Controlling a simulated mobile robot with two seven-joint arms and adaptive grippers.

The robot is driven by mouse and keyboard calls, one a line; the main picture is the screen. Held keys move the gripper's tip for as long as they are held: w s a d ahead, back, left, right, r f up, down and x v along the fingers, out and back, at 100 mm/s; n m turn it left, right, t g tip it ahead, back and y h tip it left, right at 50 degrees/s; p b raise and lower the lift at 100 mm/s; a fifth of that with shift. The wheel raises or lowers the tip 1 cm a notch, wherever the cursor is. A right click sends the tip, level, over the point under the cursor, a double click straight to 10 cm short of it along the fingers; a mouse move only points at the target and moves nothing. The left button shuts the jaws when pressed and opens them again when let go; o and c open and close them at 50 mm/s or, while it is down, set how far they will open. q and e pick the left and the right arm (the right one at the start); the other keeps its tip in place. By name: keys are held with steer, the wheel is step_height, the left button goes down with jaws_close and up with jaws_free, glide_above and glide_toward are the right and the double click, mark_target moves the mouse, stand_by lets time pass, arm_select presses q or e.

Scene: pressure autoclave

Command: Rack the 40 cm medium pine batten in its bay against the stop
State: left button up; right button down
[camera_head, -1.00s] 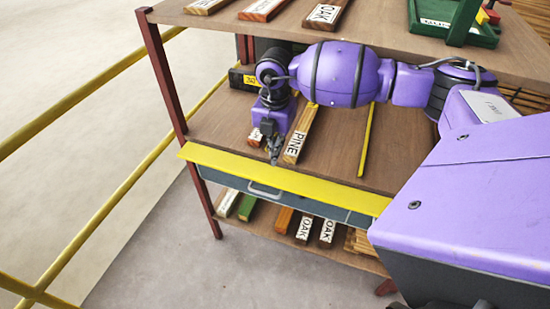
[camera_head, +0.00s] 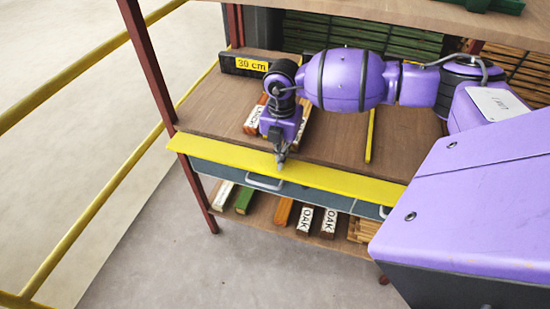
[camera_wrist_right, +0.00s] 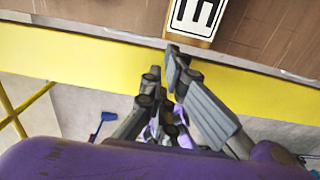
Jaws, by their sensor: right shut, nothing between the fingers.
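The pine batten (camera_head: 303,113) lies on the middle shelf (camera_head: 340,130), mostly hidden behind my right wrist in the head view. My right gripper (camera_head: 281,158) is shut and empty above the yellow front strip (camera_head: 320,181). In the right wrist view its fingertips (camera_wrist_right: 174,54) are just in front of the batten's end; I cannot tell whether they touch it. My left gripper is not in view.
Another labelled batten (camera_head: 256,116) lies left of the pine one. A black block with a 30 cm sign (camera_head: 251,65) stands behind. A thin yellow divider (camera_head: 370,136) stands to the right. Several battens (camera_head: 305,219) lie on the lower shelf. Yellow rails (camera_head: 90,190) run at left.

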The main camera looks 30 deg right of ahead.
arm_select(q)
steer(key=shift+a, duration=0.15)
arm_select(e)
steer(key=shift+w+d+r, duration=0.1)
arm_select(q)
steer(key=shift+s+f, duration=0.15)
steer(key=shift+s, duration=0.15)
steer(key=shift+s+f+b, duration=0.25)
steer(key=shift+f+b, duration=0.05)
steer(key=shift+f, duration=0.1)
arm_select(e)
steer(key=shift+w+d, duration=1.05)
steer(key=shift+d, duration=0.2)
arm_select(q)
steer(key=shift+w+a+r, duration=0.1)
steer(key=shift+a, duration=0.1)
